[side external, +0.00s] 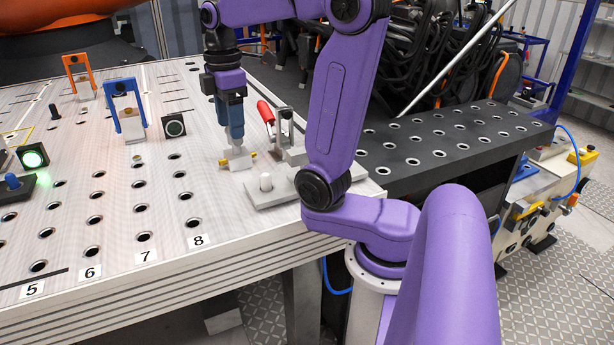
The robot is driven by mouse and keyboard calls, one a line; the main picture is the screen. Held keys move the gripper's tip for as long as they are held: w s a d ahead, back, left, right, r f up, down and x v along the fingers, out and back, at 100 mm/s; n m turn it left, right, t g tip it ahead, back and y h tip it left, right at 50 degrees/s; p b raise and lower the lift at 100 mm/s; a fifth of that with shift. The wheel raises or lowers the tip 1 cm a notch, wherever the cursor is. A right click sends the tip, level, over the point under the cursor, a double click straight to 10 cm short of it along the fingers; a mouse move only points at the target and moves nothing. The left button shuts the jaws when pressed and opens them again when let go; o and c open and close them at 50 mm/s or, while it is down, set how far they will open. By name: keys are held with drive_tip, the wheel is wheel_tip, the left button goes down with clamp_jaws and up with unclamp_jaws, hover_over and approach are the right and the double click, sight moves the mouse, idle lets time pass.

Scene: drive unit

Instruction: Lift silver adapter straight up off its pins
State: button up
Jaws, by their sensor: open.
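My gripper (237,147) points down over the right part of the perforated table, with its jaws open. Directly below it and between its fingertips is a small silver block with brass-coloured ends (238,161), which looks like the silver adapter. It is too small to tell whether the fingers touch it. The pins under it are hidden. Next to it on the right is a light grey fixture plate (290,190) with a white peg (266,182) and a red-handled toggle clamp (266,113).
To the left stand a blue bracket (126,108), an orange bracket (80,75), a dark button box (174,126) and a box with a lit green button (32,157). A dark perforated bench (450,140) adjoins on the right. The table front near the number labels is clear.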

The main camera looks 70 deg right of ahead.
drive_tip(key=s+d+r+m, duration=0.1)
drive_tip(key=s+d+r, duration=0.25)
drive_tip(key=s, duration=0.35)
drive_tip(key=s+d+r, duration=0.2)
drive_tip(key=s+d, duration=0.2)
drive_tip(key=s, duration=0.3)
wheel_tip(320, 180, down, 16)
drive_tip(key=shift+w+f, duration=0.1)
drive_tip(key=shift+d, duration=0.1)
idle(0.5)
clamp_jaws()
drive_tip(key=shift+r, duration=0.2)
idle(1.1)
